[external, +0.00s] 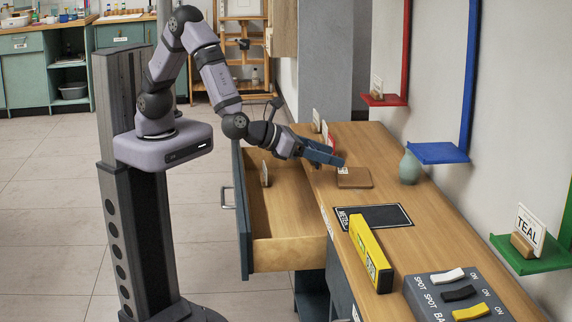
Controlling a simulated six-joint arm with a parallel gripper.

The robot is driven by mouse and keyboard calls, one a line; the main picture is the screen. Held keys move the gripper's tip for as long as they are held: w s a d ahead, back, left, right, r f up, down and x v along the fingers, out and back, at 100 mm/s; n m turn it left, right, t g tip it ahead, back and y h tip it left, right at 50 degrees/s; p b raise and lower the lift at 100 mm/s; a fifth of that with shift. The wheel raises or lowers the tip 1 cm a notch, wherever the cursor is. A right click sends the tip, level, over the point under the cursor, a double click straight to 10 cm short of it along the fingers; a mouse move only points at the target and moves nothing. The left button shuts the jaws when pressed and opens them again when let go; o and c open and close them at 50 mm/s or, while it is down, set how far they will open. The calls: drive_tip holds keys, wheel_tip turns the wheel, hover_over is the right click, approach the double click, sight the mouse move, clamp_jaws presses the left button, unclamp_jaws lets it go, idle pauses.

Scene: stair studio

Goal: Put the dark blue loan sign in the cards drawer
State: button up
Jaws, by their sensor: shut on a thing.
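My gripper (322,153) is over the counter, just right of the open drawer, and is shut. A dark blue flat piece (327,157) shows at its jaws; it looks like the loan sign, but its lettering cannot be read and the jaws are hard to tell apart from it. The open drawer (290,252) is pulled out to the left of the counter, below my gripper.
A wooden plate (355,180) lies by my gripper, with red and white signs (331,142) behind. Red, blue (438,153) and green wall shelves stand right.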

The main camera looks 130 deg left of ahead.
drive_tip(key=w+a+r+n+g+y, duration=0.1)
drive_tip(key=w+a+r+n+g, duration=0.1)
drive_tip(key=w+a+r, duration=0.4)
wheel_tip(320, 180, up, 8)
drive_tip(key=m+t+h, duration=0.1)
drive_tip(key=m+t, duration=0.2)
hover_over(381, 195)
drive_tip(key=shift+d+f+h, duration=0.1)
drive_tip(key=shift+f+h, duration=0.05)
drive_tip(key=shift+h, duration=0.35)
wheel_tip(381, 195, down, 18)
drive_tip(key=shift+f, duration=0.25)
drive_tip(key=o, duration=1.1)
drive_tip(key=shift+c, duration=0.2)
